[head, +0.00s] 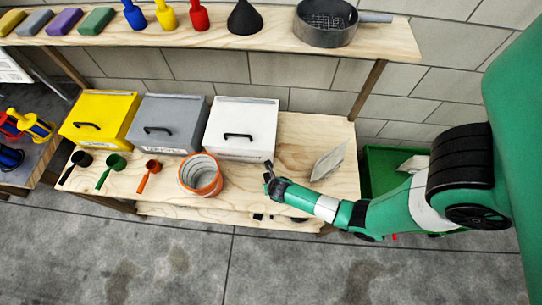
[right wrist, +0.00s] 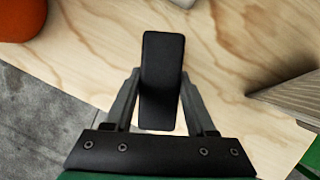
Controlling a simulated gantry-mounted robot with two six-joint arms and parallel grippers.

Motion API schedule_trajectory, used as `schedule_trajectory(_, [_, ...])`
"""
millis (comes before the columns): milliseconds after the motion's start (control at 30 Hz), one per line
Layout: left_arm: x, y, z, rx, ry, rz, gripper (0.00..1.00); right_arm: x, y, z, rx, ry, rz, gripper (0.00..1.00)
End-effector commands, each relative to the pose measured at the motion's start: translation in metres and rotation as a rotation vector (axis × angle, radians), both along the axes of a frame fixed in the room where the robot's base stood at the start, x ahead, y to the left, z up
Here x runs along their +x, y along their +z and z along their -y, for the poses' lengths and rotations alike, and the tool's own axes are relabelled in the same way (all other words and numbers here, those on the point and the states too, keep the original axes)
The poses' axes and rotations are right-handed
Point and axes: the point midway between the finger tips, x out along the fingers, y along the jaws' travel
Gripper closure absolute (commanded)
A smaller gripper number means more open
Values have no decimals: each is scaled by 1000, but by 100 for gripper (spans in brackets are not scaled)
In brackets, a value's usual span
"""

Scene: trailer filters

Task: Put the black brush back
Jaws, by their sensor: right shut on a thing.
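The black brush (right wrist: 163,60) shows in the right wrist view as a dark oblong block between the fingers of my right gripper (right wrist: 162,88). The gripper is shut on it, and no bristles can be made out. In the head view, my right gripper (head: 271,181) is over the wooden bench (head: 290,135), in front of the white box and right of the orange-rimmed container. A small dark end of the brush (head: 268,165) shows at its tip. Whether the brush touches the bench is unclear. My left gripper is not in view.
Yellow (head: 100,113), grey (head: 168,120) and white (head: 240,125) lidded boxes line the bench. Black, green and orange scoops (head: 147,175) and an orange-rimmed container (head: 201,175) stand in front. A pale wedge-shaped thing (head: 328,160) is at right. An upper shelf (head: 210,44) holds sponges, funnels and a pan.

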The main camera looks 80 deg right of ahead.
Motion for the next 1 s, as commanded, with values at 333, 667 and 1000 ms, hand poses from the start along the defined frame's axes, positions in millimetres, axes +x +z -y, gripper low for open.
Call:
schedule_trajectory(333, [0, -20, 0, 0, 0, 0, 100, 5, -37, 0, 0, 1, 0, 96])
schedule_trajectory(667, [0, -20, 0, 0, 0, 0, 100, 5, -38, 0, 1, 1, 2, 41])
schedule_trajectory(1000, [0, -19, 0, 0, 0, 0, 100, 5, -38, 0, 0, 1, 0, 14])
